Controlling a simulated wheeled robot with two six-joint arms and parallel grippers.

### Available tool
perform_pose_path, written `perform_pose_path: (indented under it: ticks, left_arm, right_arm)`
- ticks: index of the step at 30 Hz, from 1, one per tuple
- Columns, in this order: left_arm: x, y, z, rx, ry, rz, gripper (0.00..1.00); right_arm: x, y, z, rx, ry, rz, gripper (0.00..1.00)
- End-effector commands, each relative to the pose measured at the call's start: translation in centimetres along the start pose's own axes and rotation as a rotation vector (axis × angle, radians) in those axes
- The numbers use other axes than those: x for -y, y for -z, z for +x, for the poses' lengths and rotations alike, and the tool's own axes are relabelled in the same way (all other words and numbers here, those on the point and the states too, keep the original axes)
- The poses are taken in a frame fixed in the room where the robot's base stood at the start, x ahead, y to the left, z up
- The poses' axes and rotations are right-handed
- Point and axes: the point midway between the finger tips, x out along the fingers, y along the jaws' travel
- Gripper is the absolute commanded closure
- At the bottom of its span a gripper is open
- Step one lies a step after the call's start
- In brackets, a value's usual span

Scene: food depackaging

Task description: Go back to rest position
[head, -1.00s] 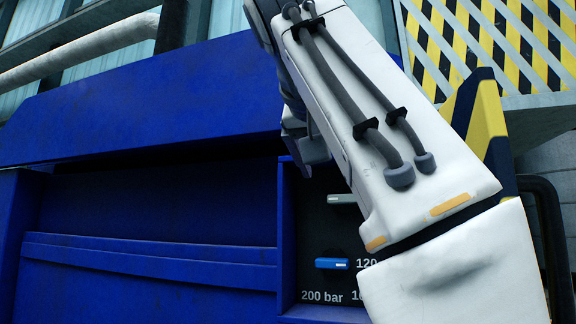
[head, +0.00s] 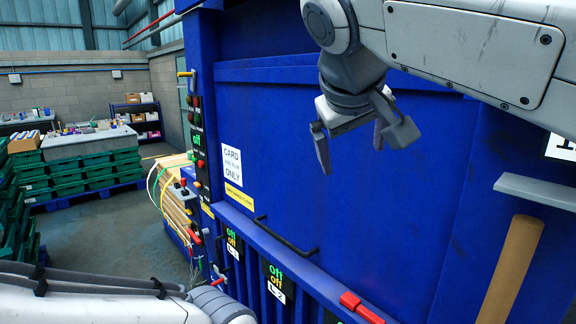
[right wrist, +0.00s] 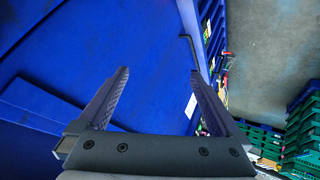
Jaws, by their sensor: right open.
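My right gripper (head: 351,158) hangs in front of the upper blue panel of a large blue machine (head: 300,130) in the head view. Its two fingers are apart with nothing between them. In the right wrist view the same gripper (right wrist: 160,72) shows its fingers spread wide, with blue panel and a dark handle beyond. My right arm comes in from the upper right. Part of my left arm shows at the lower left of the head view; its gripper is outside the picture.
A strip of buttons (head: 197,125) runs down the machine's left edge. A black bar handle (head: 287,237) and a red handle (head: 360,306) stick out of its front. Green crates (head: 95,165) stand at the left. Open floor (head: 110,235) lies between them and the machine.

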Motion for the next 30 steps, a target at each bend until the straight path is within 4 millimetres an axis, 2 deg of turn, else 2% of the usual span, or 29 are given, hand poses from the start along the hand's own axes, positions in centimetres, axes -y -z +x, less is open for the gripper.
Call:
perform_pose_path:
  ticks: [1,3,5,8,9,13,15,18,21,23,30]
  left_arm:
    - [0.1,-0.1,1.5,0.000,0.000,0.000,0.50]
    - [0.2,-0.1,2.5,0.000,0.000,0.000,0.50]
    - [0.2,-0.2,3.4,0.000,0.000,-0.001,0.50]
    - [0.3,-0.2,4.8,0.000,0.000,-0.001,0.50]
    - [0.4,-0.3,5.4,0.000,0.000,-0.001,0.50]
    - [0.5,-0.4,7.2,0.000,0.000,-0.001,0.50]
    - [0.6,-0.4,8.0,0.000,0.000,-0.002,0.50]
    - [0.6,-0.5,8.8,0.000,0.000,-0.002,0.50]
    - [0.7,-0.5,9.3,0.000,0.000,-0.002,0.50]
    - [0.7,-0.5,9.4,0.000,0.000,-0.002,0.50]
    - [0.7,-0.5,9.4,0.000,0.000,-0.002,0.50]
  right_arm:
    - [3.1,-2.7,2.7,0.037,0.055,-0.055,0.00]
    - [6.7,-5.8,5.2,0.083,0.133,-0.119,0.00]
    - [9.6,-8.7,7.2,0.123,0.198,-0.164,0.00]
    - [14.1,-14.3,10.1,0.197,0.305,-0.226,0.00]
    - [15.8,-16.7,11.2,0.227,0.345,-0.244,0.00]
    - [20.3,-24.8,13.9,0.326,0.465,-0.285,0.00]
    - [22.1,-28.8,14.8,0.375,0.515,-0.294,0.00]
    - [23.7,-33.5,15.7,0.432,0.566,-0.295,0.00]
    - [24.5,-36.5,16.1,0.470,0.594,-0.291,0.00]
    - [24.7,-37.5,16.2,0.482,0.604,-0.288,0.00]
    - [24.8,-37.9,16.3,0.489,0.609,-0.287,0.00]
